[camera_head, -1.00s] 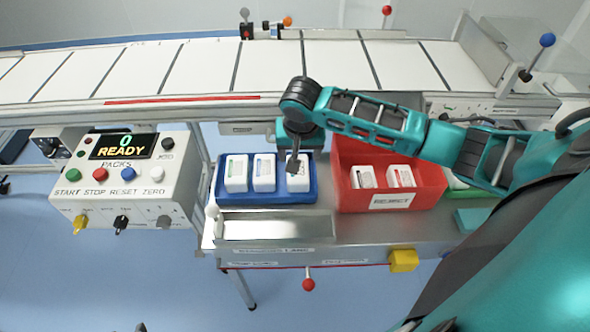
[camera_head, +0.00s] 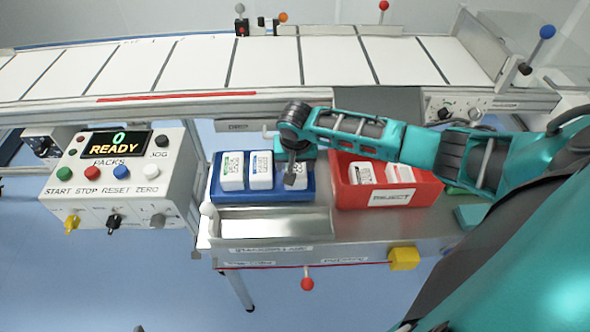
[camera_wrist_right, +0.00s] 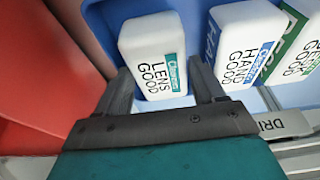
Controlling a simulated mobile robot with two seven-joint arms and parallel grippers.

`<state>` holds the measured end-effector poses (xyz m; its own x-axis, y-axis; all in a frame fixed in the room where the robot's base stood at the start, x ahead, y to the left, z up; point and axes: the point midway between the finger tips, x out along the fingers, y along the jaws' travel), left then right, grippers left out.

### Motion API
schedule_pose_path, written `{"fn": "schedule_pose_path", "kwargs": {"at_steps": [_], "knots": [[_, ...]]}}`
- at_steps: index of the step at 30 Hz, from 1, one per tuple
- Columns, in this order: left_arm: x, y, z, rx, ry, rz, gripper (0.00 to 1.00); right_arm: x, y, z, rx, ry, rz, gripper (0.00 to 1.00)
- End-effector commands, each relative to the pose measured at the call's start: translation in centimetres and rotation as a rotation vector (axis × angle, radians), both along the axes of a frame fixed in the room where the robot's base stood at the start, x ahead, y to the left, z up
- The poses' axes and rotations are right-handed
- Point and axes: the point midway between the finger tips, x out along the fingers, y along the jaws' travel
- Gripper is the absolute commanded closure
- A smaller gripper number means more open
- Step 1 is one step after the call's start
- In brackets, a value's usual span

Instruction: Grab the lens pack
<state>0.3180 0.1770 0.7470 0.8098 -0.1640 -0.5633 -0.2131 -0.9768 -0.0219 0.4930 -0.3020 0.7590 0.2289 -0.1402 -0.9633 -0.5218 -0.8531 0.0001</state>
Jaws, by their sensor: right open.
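The lens pack (camera_wrist_right: 155,60) is a white pack with a teal label and the words LENS GOOD. It stands in the blue tray (camera_head: 262,197), at the right end of a row of white packs. In the head view the lens pack (camera_head: 297,182) is partly hidden by my right gripper (camera_head: 290,180). In the right wrist view my right gripper (camera_wrist_right: 165,92) is open, with one finger on each side of the pack's near end. I cannot tell whether the fingers touch it. My left gripper is not in view.
A hand pack (camera_wrist_right: 243,45) stands beside the lens pack, with another white pack (camera_head: 232,170) further left. The red reject bin (camera_head: 345,195) with white packs is close on the right. The conveyor (camera_head: 200,65) runs behind; a control box (camera_head: 120,172) stands at left.

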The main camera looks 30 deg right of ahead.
Motion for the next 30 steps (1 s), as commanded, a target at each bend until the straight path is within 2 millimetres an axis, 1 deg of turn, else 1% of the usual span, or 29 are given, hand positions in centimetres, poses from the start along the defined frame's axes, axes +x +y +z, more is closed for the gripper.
{"fn": "schedule_pose_path", "kwargs": {"at_steps": [23,24,30], "knots": [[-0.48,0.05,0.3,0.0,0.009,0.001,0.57,-0.04,0.01,-0.5,0.001,0.001,0.0,0.31],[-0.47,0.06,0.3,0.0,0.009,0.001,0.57,-0.04,0.01,-0.49,0.001,0.001,0.0,0.32],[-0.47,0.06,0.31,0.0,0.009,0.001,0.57,-0.04,0.0,-0.49,0.0,0.001,0.0,0.52]]}}
